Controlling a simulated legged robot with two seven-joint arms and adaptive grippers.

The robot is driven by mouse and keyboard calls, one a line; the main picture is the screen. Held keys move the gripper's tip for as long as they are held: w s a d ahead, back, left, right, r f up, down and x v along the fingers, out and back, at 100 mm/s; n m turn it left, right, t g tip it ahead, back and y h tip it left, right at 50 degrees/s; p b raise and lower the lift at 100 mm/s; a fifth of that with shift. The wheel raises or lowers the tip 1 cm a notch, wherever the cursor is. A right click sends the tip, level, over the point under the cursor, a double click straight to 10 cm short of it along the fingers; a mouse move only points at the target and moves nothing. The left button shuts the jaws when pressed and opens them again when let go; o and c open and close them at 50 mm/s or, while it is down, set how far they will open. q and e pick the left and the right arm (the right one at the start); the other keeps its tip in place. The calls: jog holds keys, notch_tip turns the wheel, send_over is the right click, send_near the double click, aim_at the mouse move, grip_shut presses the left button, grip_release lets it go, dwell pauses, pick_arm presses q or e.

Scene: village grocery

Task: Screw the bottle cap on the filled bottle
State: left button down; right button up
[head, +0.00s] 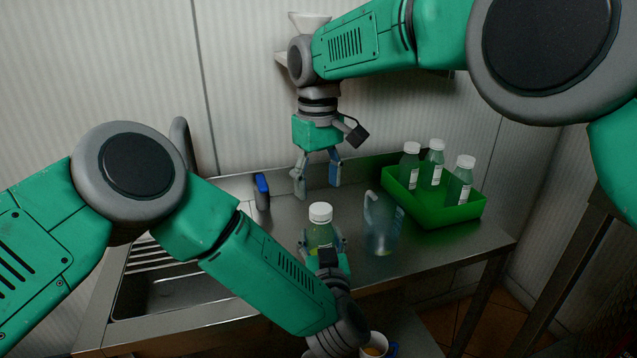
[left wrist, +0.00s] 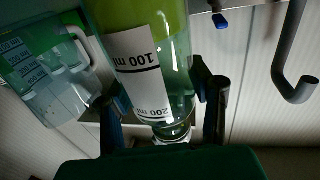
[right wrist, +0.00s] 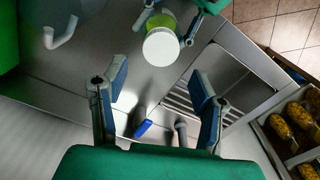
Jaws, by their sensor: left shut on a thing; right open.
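The filled bottle (head: 320,236) holds yellow-green liquid and stands upright above the steel counter, with the white bottle cap (head: 320,212) on its top. How tight the cap sits cannot be told. My left gripper (head: 324,243) is shut on the bottle's body from the front; the left wrist view shows the bottle's printed label (left wrist: 140,65) between the fingers. My right gripper (head: 316,186) is open and empty, pointing down above and behind the cap, apart from it. In the right wrist view, the cap (right wrist: 161,47) lies just beyond the open fingertips.
A clear jug (head: 383,226) stands close to the right of the bottle. A green crate (head: 447,214) with three capped bottles is behind it. A blue-topped item (head: 262,190) stands at the back left, near the sink (head: 180,292). The wall is close behind my right gripper.

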aim_at(321, 208)
jog(key=n, duration=0.5)
jog(key=shift+s+r+n, duration=0.15)
jog(key=shift+r+n, duration=0.1)
jog(key=shift+n, duration=0.15)
jog(key=n, duration=0.6)
jog(key=shift+d+r+n, duration=0.1)
jog(key=shift+r+n, duration=0.3)
jog(key=n, duration=0.4)
jog(key=shift+s+r+n, duration=0.1)
jog(key=shift+r+n, duration=0.2)
jog(key=shift+r, duration=0.05)
jog(key=n, duration=0.3)
jog(key=r+n, duration=0.1)
jog(key=n, duration=0.2)
jog(key=shift+d, duration=0.15)
jog(key=shift+f, duration=0.1)
jog(key=shift+f, duration=3.9)
